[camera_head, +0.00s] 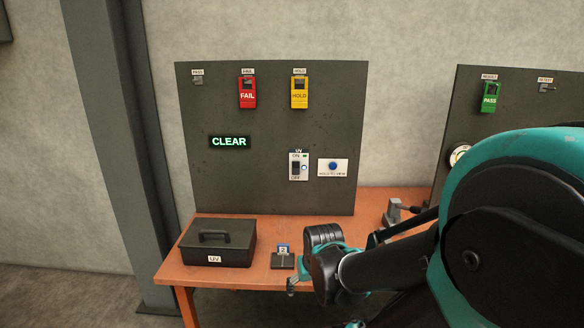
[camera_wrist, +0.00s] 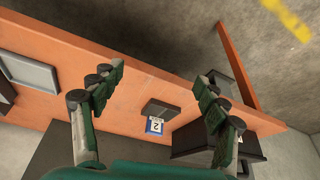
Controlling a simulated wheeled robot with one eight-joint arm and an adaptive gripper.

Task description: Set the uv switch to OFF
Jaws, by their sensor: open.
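The UV switch (camera_head: 296,168) is a black rocker on a white plate marked ON above and OFF below, on the dark panel (camera_head: 270,120). A small light glows beside the rocker. The rocker's exact tilt is too small to tell. My gripper (camera_wrist: 160,95) is open and empty in the wrist view, with its two green fingers spread wide above the orange table (camera_wrist: 60,50). In the head view, my arm's end is low over the table's front edge, below and apart from the switch. The switch does not show clearly in the wrist view.
A blue button (camera_head: 333,167) sits right of the switch. Red FAIL (camera_head: 247,95) and yellow HOLD (camera_head: 299,95) tags hang above, with a lit CLEAR sign (camera_head: 229,142) at left. A black UV box (camera_head: 219,243) and a small block with a numbered card (camera_head: 283,258) stand on the table.

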